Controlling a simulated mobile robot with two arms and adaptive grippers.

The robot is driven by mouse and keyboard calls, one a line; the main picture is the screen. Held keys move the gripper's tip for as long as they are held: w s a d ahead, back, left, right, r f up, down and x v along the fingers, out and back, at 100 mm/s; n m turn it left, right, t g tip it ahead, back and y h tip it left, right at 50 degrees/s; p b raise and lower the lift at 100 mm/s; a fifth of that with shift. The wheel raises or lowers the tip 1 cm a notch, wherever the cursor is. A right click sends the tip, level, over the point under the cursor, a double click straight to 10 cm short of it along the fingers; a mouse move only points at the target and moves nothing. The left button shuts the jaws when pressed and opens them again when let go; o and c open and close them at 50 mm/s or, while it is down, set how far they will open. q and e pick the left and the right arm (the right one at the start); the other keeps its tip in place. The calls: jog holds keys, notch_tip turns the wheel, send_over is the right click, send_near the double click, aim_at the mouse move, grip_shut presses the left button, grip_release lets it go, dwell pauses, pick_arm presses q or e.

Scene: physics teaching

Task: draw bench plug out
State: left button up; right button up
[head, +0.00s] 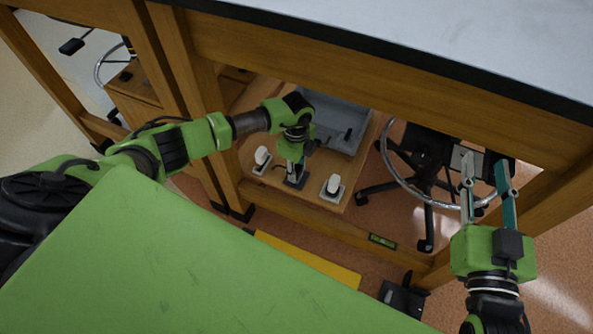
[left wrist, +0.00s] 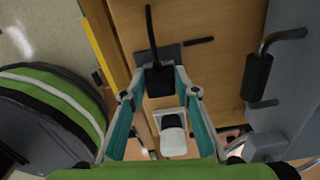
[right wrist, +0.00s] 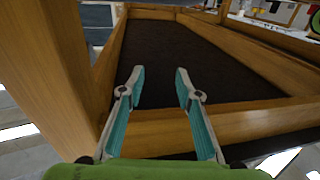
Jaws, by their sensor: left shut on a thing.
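The bench plug (left wrist: 160,82) is a black block with a black cord rising from it in the left wrist view. It sits between the fingertips of my left gripper (left wrist: 158,88), which is shut on it. A dark plate (left wrist: 170,54) lies right behind the plug; I cannot tell whether the plug is still seated in it. In the head view my left gripper (head: 294,166) points down over the dark plate (head: 295,182) on the wooden shelf, and mostly hides the plug. My right gripper (head: 485,166) is open and empty, away from the shelf at the right.
White fittings on grey plates stand on either side, one at left (head: 262,157) and one at right (head: 333,185). A grey box (head: 350,122) stands behind them on the wooden shelf (head: 228,162). The bench top (head: 440,30) overhangs above. A wheeled stool (head: 425,160) stands right.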

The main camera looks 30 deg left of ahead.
jog(key=shift+f, duration=0.3)
jog(key=shift+d+f+g, duration=0.1)
jog(key=shift+f+g, duration=0.2)
jog(key=shift+f, duration=0.1)
jog(key=shift+f, duration=0.1)
pick_arm(q)
jog(key=shift+r, duration=0.1)
pick_arm(e)
jog(key=shift+s+f, duration=0.1)
jog(key=shift+f, duration=0.15)
pick_arm(q)
jog(key=shift+r+p, duration=0.15)
jog(key=shift+p, duration=0.2)
pick_arm(e)
jog(key=shift+d+f+g+h, duration=0.2)
jog(key=shift+f+g+h, duration=0.1)
jog(key=shift+f+g, duration=0.3)
jog(key=shift+s+f, duration=0.1)
jog(key=shift+f, duration=0.05)
jog(key=shift+f, duration=0.3)
pick_arm(q)
jog(key=shift+r, duration=0.15)
pick_arm(e)
jog(key=shift+s+d+f+g, duration=0.1)
jog(key=shift+s+f+g, duration=0.05)
jog(key=shift+f+g, duration=0.2)
jog(key=shift+s+d+f+g, duration=0.1)
jog(key=shift+f+g, duration=0.15)
jog(key=shift+f, duration=0.15)
